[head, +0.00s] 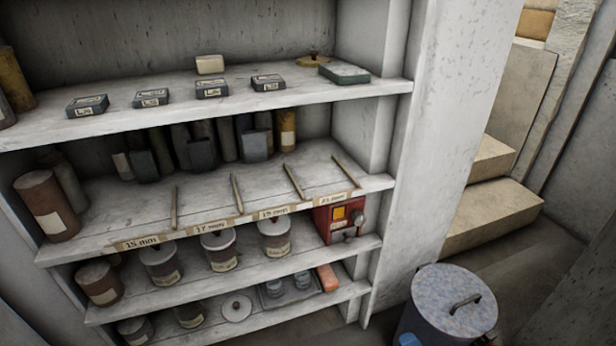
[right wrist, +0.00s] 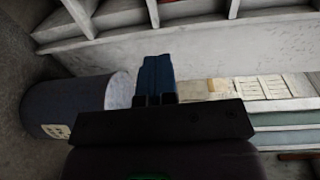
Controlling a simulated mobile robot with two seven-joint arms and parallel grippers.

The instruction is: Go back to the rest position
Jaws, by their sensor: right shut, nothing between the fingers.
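My right gripper (right wrist: 155,78) shows in the right wrist view as two blue fingers side by side, closed together with nothing between them. Behind them are a pale wall and, to the left, a large grey-blue round container (right wrist: 85,103) lying sideways in the picture. The fingers look apart from it. My left gripper is in neither view.
A white shelf unit (head: 375,88) fills the left and middle of the head view, with jars, small labelled blocks, thin rods and a red box (head: 338,218). A lidded blue bin (head: 452,296) stands at lower right. Stone steps (head: 490,215) lie behind it.

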